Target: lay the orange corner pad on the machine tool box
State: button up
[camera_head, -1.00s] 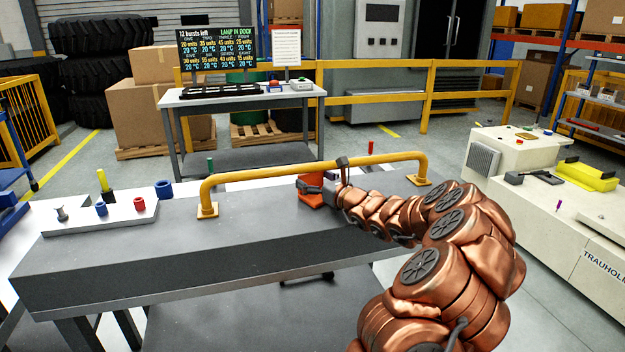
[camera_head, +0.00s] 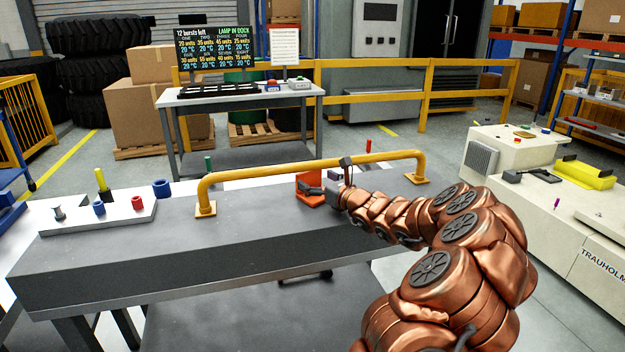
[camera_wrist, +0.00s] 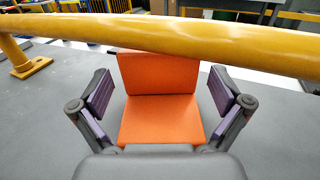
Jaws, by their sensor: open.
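The orange corner pad (camera_head: 307,194) is an L-shaped piece on the grey bench, near the yellow rail. In the wrist view, the pad (camera_wrist: 160,118) has one face lying toward me and one face standing up behind it. My gripper (camera_wrist: 160,88) is open, with one purple-padded finger on each side of the pad and a visible gap on both sides. In the head view, my gripper (camera_head: 331,187) is partly hidden by my wrist. A cream machine body (camera_head: 540,212) lettered "TRAUHOLM", likely the machine tool box, stands at the right.
The yellow rail (camera_head: 300,167) arches over the bench (camera_head: 240,235) close to my gripper. A light plate (camera_head: 125,215) with pegs and blue and red rings lies on the left. A yellow tray (camera_head: 585,176) and a dark grey tool sit on the cream machine.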

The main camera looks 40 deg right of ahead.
jog(key=s+b, duration=0.1)
jog(key=s, duration=0.9)
jog(key=shift+s, duration=0.1)
